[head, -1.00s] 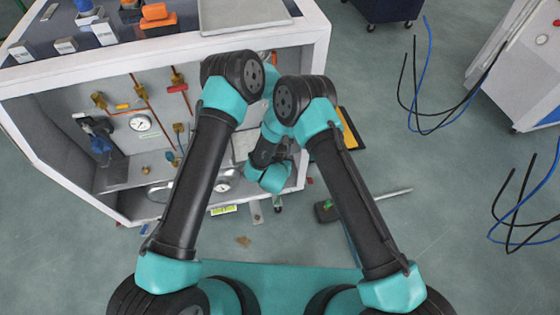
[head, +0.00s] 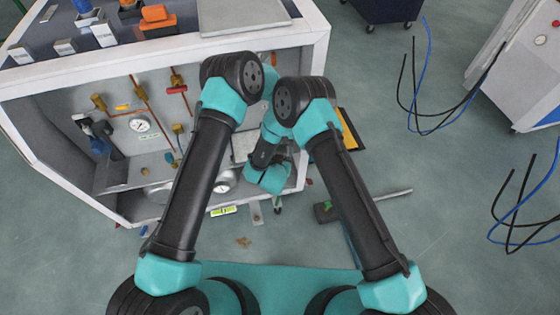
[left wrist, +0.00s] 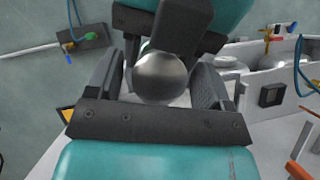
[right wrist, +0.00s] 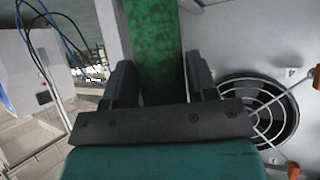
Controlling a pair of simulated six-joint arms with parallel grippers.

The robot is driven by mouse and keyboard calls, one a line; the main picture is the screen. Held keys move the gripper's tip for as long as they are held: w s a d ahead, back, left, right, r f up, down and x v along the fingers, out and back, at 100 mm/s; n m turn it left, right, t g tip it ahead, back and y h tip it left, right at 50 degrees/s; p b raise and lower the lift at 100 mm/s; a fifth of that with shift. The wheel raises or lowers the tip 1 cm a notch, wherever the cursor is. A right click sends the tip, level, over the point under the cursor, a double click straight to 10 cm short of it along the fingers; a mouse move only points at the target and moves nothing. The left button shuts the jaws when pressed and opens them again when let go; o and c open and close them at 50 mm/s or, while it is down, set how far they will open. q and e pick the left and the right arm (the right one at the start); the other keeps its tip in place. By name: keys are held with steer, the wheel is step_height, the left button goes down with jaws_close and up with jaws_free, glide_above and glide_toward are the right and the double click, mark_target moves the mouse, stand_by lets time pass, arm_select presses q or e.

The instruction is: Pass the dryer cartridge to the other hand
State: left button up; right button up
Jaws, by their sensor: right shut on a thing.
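The dryer cartridge shows in the right wrist view as a green cylinder (right wrist: 156,45) between the fingers of my right gripper (right wrist: 162,85), which is shut on it. In the left wrist view a rounded silver metal end (left wrist: 161,77), which seems to be the cartridge's end, sits between the fingers of my left gripper (left wrist: 158,88). Those fingers are spread, with gaps on both sides of the metal. A dark gripper part and a teal link of my right arm lie just beyond it. In the head view my arms hide the cartridge and most of both grippers.
The open white cabinet (head: 317,48) with gauges and copper pipes stands at the left, close to my wrists. A round fan grille (right wrist: 262,108) shows beside my right gripper. A grey box with a rod (head: 326,211) lies on the floor. Open floor lies to the right.

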arm_select(q)
steer(key=shift+o, duration=0.6)
step_height(320, 180, up, 10)
stand_by(0.4)
